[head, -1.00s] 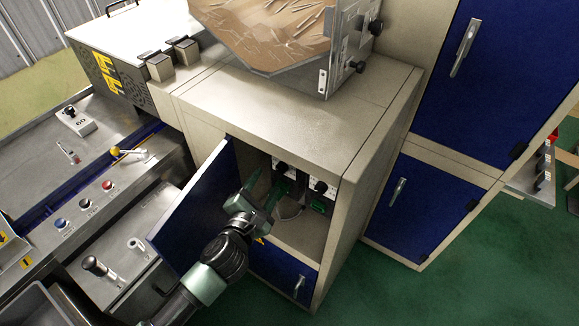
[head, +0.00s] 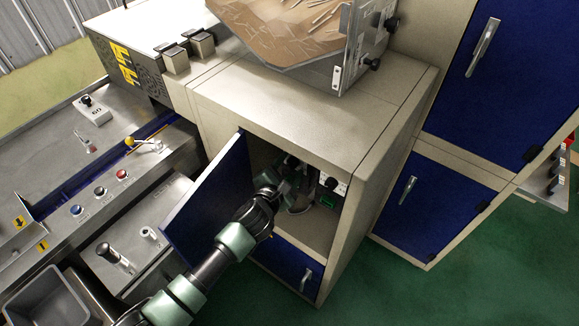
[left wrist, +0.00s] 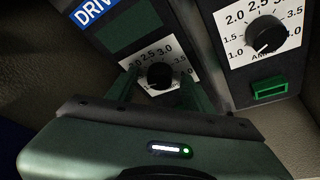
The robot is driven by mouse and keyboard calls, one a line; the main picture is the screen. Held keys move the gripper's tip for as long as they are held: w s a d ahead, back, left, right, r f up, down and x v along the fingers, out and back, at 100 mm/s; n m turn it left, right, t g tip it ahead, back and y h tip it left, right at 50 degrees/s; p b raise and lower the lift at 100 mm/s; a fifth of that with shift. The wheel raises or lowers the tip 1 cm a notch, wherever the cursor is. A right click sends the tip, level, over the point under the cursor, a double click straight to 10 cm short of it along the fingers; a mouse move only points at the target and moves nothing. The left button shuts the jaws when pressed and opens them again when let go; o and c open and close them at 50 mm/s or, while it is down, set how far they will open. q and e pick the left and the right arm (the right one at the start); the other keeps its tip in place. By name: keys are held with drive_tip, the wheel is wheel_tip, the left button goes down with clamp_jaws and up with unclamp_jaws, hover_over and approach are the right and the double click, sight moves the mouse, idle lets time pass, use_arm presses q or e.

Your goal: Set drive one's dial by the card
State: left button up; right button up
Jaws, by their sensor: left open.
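My left gripper (head: 290,178) reaches into the open cabinet. In the left wrist view its open fingers (left wrist: 158,90) stand on either side of a black dial (left wrist: 160,76) on a white scale plate with 2.0, 2.5 and 3.0 readable. I cannot tell whether they touch it. The blue label above (left wrist: 92,10) reads "DRIV" and its number is cut off. A second black dial (left wrist: 266,35), scaled 1.0 to 4.0, sits to the right; in the head view it is the dark knob (head: 330,183). I cannot make out the card. My right gripper is not in view.
The blue cabinet door (head: 208,190) stands open left of my arm. A green switch (left wrist: 269,88) lies below the right dial. The cabinet's side wall (head: 360,190) bounds the opening on the right. A machine bed with buttons (head: 100,191) is at the left.

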use_arm(q)
clamp_jaws()
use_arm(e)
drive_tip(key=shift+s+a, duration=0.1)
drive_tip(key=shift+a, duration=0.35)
